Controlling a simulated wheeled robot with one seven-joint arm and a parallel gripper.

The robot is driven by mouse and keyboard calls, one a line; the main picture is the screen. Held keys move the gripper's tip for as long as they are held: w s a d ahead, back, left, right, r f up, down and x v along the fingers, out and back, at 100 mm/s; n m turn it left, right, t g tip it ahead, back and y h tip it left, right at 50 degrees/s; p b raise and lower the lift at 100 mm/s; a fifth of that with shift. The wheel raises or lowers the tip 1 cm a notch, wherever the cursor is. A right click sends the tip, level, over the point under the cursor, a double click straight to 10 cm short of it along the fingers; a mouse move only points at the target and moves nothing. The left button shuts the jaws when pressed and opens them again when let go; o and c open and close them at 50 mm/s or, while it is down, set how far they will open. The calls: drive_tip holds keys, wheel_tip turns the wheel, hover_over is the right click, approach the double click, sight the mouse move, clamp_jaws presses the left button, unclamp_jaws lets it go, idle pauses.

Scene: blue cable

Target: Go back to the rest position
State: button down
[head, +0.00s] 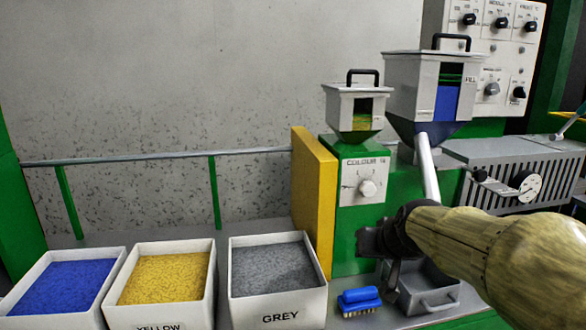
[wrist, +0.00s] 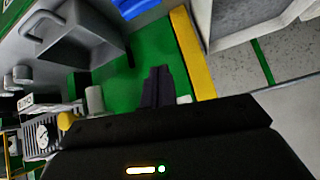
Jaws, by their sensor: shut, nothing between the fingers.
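My gripper (head: 378,242) is in the head view at the lower right, on the end of my arm, which reaches in from the right edge. It is in front of the green machine, left of the grey metal tray. In the wrist view the dark fingers (wrist: 158,88) are together with nothing between them, over a green surface. The gripper is empty and appears apart from the objects around it.
Bins of blue (head: 62,288), yellow (head: 165,278) and grey (head: 272,270) granules stand at the left. A blue brush (head: 358,300) and a grey tray (head: 428,285) lie below my gripper. Two hoppers (head: 357,105) (head: 432,85) and a yellow panel (head: 316,200) stand near it.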

drive_tip(key=s+f+g+h+p, duration=0.15)
drive_tip(key=s+f+g, duration=0.45)
drive_tip(key=s+f, duration=1.1)
wheel_tip(320, 180, up, 37)
drive_tip(key=w+p, duration=0.1)
drive_tip(key=p, duration=3.7)
drive_tip(key=shift+a, duration=0.45)
drive_tip(key=shift+f+y, duration=0.15)
drive_tip(key=shift+y, duration=0.1)
drive_tip(key=shift+w+d, duration=0.15)
drive_tip(key=shift+w, duration=0.05)
